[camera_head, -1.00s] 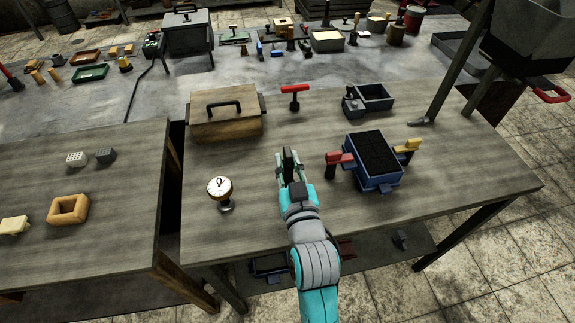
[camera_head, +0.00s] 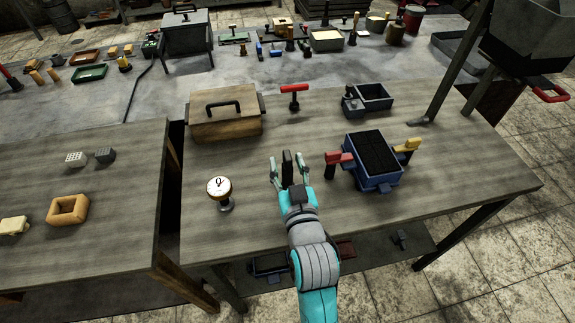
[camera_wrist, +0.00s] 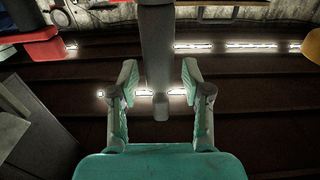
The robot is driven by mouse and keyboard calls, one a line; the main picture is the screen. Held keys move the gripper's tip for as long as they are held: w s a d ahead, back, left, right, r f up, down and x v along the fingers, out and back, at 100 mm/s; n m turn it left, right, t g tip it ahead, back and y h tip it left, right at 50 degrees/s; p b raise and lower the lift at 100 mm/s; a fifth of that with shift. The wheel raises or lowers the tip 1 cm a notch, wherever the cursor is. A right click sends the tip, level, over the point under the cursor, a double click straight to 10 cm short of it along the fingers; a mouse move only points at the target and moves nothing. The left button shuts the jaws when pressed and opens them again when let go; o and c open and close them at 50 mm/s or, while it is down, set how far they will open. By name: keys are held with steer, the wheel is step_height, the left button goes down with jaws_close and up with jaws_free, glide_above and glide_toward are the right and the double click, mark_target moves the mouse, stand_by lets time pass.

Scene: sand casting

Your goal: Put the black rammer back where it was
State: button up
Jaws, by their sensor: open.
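The black rammer (camera_head: 287,168) stands upright, as it appears, on the front wooden table between my gripper's fingers. In the wrist view it is a dark grey shaft (camera_wrist: 157,55) coming down from the top edge between the fingers, with a gap on each side. My gripper (camera_head: 289,172) is open around it, and neither finger visibly touches it. The fingers also show in the wrist view (camera_wrist: 160,90). The rammer's foot is partly hidden by my gripper in the head view.
A blue moulding box (camera_head: 372,190) with red and yellow handles stands close to the right. A dial gauge (camera_head: 219,191) stands to the left. A wooden box (camera_head: 225,125) with a black handle and a red T-handled tool (camera_head: 294,90) are behind. The table's front middle is fairly clear.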

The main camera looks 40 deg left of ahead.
steer(key=v, duration=1.2)
steer(key=s+d+f+m+t+h, duration=0.15)
steer(key=d+f, duration=0.25)
steer(key=d, duration=0.4)
steer(key=s+d+f+m+t+h, duration=0.1)
steer(key=s+d+f+m+h, duration=0.15)
steer(key=d, duration=0.55)
steer(key=s+d+f+m+t+h, duration=0.1)
steer(key=s+d+f+h, duration=0.2)
steer(key=d, duration=0.5)
steer(key=s+d+f+m+h, duration=0.1)
steer(key=s+d+m+h, duration=0.3)
steer(key=s+d, duration=0.7)
steer(key=s+h, duration=0.2)
steer(key=s, duration=0.2)
steer(key=shift+s+d+m+h, duration=0.3)
steer(key=shift+s+d+m, duration=0.05)
steer(key=shift+m, duration=0.05)
steer(key=shift+a+g, duration=0.1)
steer(key=shift+g, duration=0.15)
